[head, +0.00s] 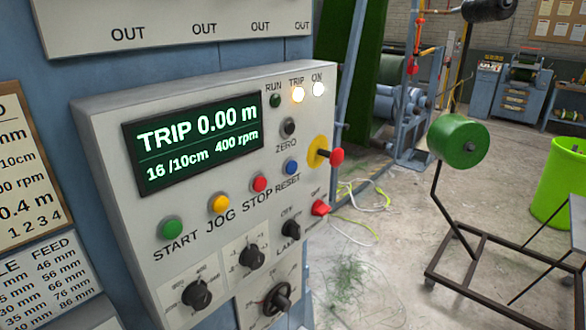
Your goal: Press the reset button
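The reset button (291,166) is a small round blue button on the light grey control panel (190,115), with the label RESET below it. It is the rightmost of a slanting row with a red STOP button (260,183), a yellow JOG button (218,203) and a green START button (170,228). The dark display (192,143) reads TRIP 0.00 m, 16 /10cm and 400 rpm. The TRIP lamp (298,95) and the ON lamp (319,89) are lit; the RUN lamp (275,100) looks dark. Neither gripper is in the head view.
Black rotary knobs (197,294) sit lower. A wheeled stand with a green roll (458,141) stands right; floor lies between.

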